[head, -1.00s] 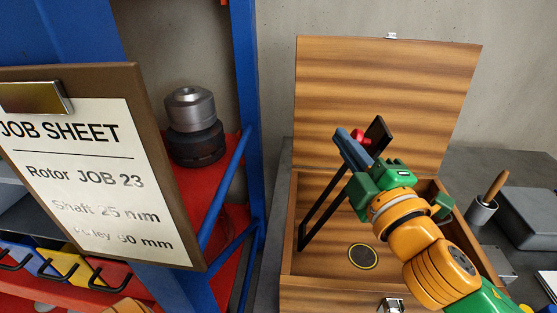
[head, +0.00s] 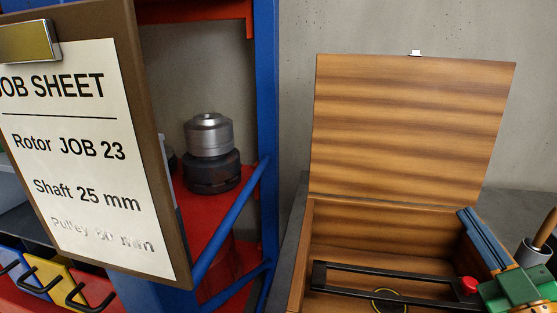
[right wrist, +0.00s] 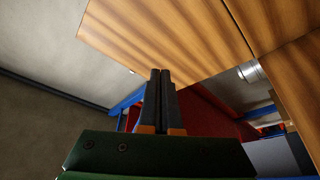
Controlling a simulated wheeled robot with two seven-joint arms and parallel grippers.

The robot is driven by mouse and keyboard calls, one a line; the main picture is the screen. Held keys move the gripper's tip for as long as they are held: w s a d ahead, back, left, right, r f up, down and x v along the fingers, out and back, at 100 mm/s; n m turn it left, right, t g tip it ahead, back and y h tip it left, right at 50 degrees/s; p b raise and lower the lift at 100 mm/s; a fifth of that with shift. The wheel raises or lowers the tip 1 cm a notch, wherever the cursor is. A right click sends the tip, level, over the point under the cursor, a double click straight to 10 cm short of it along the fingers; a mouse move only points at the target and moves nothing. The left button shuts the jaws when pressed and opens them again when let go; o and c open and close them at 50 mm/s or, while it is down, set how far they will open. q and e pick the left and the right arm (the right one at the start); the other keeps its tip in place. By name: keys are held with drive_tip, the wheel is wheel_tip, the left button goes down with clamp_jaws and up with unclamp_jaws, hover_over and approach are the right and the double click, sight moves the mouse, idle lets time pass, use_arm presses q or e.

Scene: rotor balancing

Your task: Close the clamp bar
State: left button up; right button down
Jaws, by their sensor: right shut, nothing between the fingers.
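The clamp bar (head: 390,272) is a long black slotted frame with a red knob (head: 467,286) at its right end. In the head view it lies low and roughly level across the wooden box (head: 303,255); whether it is latched cannot be told. My right gripper (head: 466,213) is at the box's right side, its blue-grey fingers pointing up and left, beside and above the knob end. The fingers are shut and empty; they also show together in the right wrist view (right wrist: 160,75). My left gripper is out of view.
The box lid (head: 412,130) stands open behind. A yellow-ringed black disc (head: 388,301) is on the box floor. The job sheet board (head: 90,150), a blue-red rack and a metal rotor part (head: 210,150) are at left. A cup with a wooden-handled tool (head: 534,255) stands at right.

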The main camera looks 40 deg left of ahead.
drive_tip(key=shift+w+d+f, duration=0.1)
drive_tip(key=shift+d+f, duration=0.15)
drive_tip(key=shift+f, duration=0.2)
idle(0.4)
